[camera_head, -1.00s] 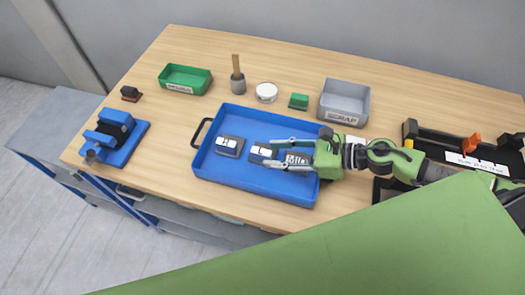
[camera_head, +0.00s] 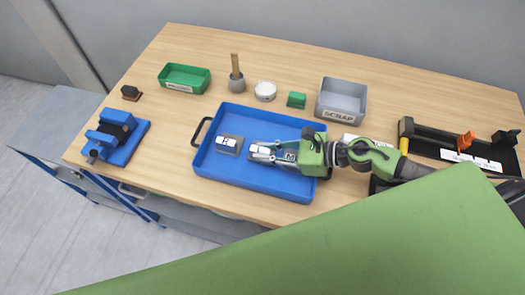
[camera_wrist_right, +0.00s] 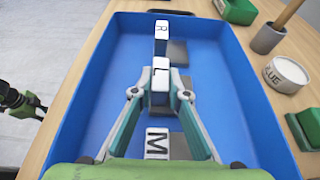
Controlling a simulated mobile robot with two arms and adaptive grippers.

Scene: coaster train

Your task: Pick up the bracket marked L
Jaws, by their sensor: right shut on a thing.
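The bracket marked L (camera_wrist_right: 160,68) stands between the fingertips of my right gripper (camera_wrist_right: 160,95), which is shut on it. In the head view the right gripper (camera_head: 263,152) reaches in from the right over the blue tray (camera_head: 240,180). The bracket marked R (camera_wrist_right: 161,38) is beyond it in the wrist view and shows in the head view (camera_head: 228,143). The bracket marked M (camera_wrist_right: 157,146) is nearer, between the finger links; the gripper mostly covers it in the head view. Whether L is clear of the tray floor I cannot tell. Part of what looks like my left gripper (camera_wrist_right: 22,104) shows at the wrist view's left edge.
Behind the tray are a green bin (camera_head: 185,78), a pot with a wooden handle (camera_head: 236,78), a white round tub (camera_head: 265,91), a green block (camera_head: 296,100) and a grey SCRAP bin (camera_head: 342,100). A blue fixture (camera_head: 115,135) stands left; a black rack (camera_head: 460,150) lies right.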

